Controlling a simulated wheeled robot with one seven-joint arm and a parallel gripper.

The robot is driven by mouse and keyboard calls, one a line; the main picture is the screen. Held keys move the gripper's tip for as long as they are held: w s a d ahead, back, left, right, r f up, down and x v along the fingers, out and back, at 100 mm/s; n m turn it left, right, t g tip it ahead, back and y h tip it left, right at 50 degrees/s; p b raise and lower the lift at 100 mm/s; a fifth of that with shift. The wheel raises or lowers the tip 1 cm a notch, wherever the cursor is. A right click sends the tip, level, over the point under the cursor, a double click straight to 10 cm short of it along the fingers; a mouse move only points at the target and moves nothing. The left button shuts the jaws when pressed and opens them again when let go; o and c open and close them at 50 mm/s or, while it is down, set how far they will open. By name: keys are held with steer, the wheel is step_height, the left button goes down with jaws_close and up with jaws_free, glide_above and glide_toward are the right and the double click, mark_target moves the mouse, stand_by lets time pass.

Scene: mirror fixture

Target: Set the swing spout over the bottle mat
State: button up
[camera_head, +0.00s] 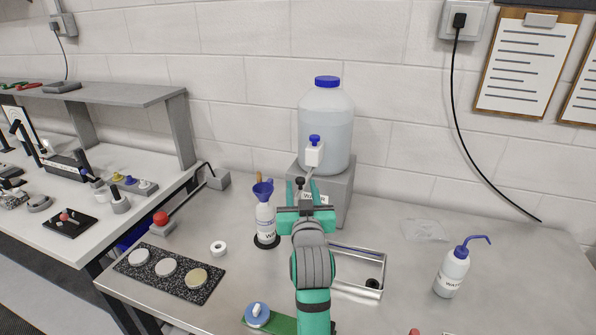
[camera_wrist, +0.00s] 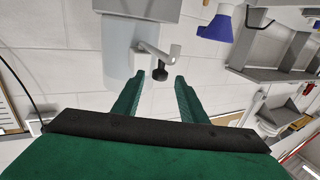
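The grey swing spout (camera_head: 308,174) comes off the tap under the blue-capped carboy (camera_head: 326,120). A small black knob (camera_head: 300,181) sits at its end. In the wrist view, which looks upside down, the spout (camera_wrist: 155,48) and knob (camera_wrist: 160,74) show by the fingertips. My gripper (camera_head: 302,190) is open; the knob appears between its fingertips (camera_wrist: 160,78), with gaps on both sides. The black bottle mat (camera_head: 259,245) lies left of my gripper. A white bottle (camera_head: 265,222) with a blue funnel (camera_head: 263,188) stands on it. The spout points right of the funnel.
The carboy stands on a grey block (camera_head: 343,190). A metal tray (camera_head: 345,288) lies right of my arm. A wash bottle (camera_head: 453,272) stands at the right. A red button (camera_head: 161,218), a white ring (camera_head: 218,248) and a speckled board with discs (camera_head: 140,275) are at left.

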mark_target(300, 178)
steer(key=w, duration=0.8)
steer(key=shift+w+a, duration=0.1)
steer(key=shift+a, duration=0.2)
jaws_close()
